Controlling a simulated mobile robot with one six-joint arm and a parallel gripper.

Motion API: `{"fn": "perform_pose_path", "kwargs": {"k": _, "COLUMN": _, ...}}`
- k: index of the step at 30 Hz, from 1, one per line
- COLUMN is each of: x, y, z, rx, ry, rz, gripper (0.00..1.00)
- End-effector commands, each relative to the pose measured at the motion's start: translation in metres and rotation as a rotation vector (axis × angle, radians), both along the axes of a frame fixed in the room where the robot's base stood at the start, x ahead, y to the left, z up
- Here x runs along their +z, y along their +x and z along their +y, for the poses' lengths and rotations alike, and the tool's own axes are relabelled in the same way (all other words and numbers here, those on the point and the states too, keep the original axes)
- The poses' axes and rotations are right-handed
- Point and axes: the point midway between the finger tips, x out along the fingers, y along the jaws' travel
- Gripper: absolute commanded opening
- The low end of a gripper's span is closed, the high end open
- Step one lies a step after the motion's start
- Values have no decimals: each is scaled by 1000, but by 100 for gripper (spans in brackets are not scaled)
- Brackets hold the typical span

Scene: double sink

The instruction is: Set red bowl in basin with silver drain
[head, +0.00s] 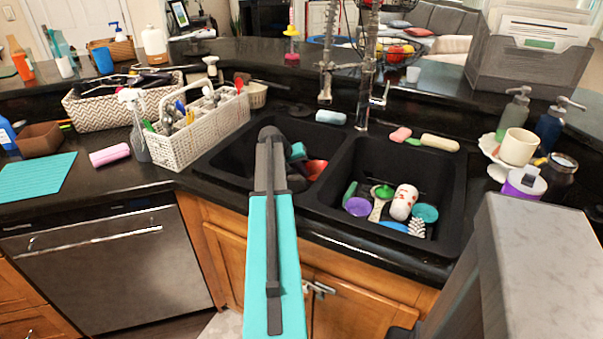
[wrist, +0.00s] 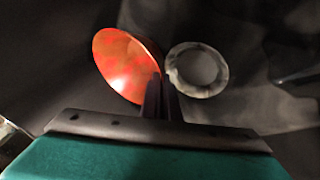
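The red bowl (wrist: 122,62) is tilted, with its rim at my fingertips in the wrist view. In the head view it shows as a small orange-red patch (head: 316,169) inside the left basin (head: 232,158), partly hidden by my arm. My gripper (wrist: 162,98) has its dark fingers close together and looks shut on the bowl's near rim. A round silver drain ring (wrist: 197,70) lies on the dark basin floor just right of the bowl. My arm hides much of the left basin, and the drain does not show in the head view.
The right basin (head: 440,185) holds a patterned cup (head: 403,202), a purple bowl (head: 358,206), a teal bowl (head: 425,212) and a brush. A divider separates the basins. The faucet (head: 367,85) rises behind them. A white caddy (head: 203,130) stands left of the sink.

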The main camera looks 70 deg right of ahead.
Motion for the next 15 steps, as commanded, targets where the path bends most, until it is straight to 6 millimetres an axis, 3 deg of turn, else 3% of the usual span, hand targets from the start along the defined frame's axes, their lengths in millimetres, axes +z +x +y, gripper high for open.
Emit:
{"fn": "perform_pose_path", "kwargs": {"k": 4, "x": -12, "y": 0, "z": 0, "rx": 1, "ry": -1, "rz": 0, "gripper": 0}}
{"fn": "perform_pose_path", "kwargs": {"k": 15, "x": -15, "y": 1, "z": 0, "rx": 2, "ry": -1, "rz": 0, "gripper": 0}}
